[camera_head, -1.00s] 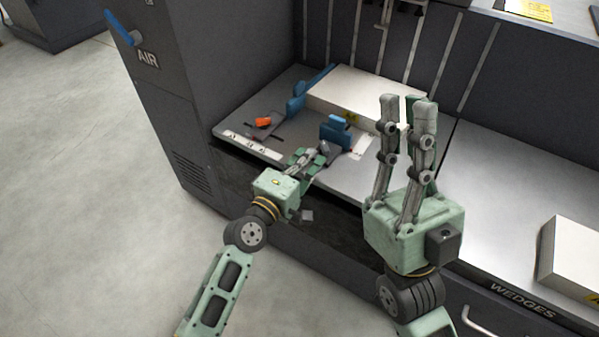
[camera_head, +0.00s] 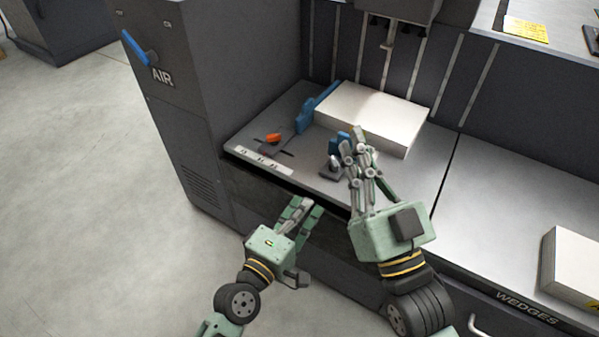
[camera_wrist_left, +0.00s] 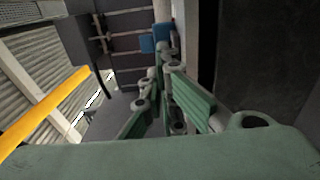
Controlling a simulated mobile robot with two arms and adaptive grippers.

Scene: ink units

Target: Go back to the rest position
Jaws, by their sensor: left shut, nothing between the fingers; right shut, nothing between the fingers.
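My left gripper (camera_head: 307,205) is shut and empty, low in front of the machine's front edge. Its fingers also show in the left wrist view (camera_wrist_left: 163,62), pointing away from the camera. My right gripper (camera_head: 353,142) is shut and empty. Its fingers point up in the head view and overlap the blue clamp (camera_head: 338,143) and the near edge of the white stack; I cannot tell whether they touch anything.
A white stack (camera_head: 372,112) lies on the grey feed table (camera_head: 305,172) beside a blue guide (camera_head: 312,112). An orange knob (camera_head: 273,138) sits to its left. A blue AIR lever (camera_head: 133,47) is on the cabinet. Another white stack (camera_head: 575,262) lies at right. The floor (camera_head: 95,200) at left is clear.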

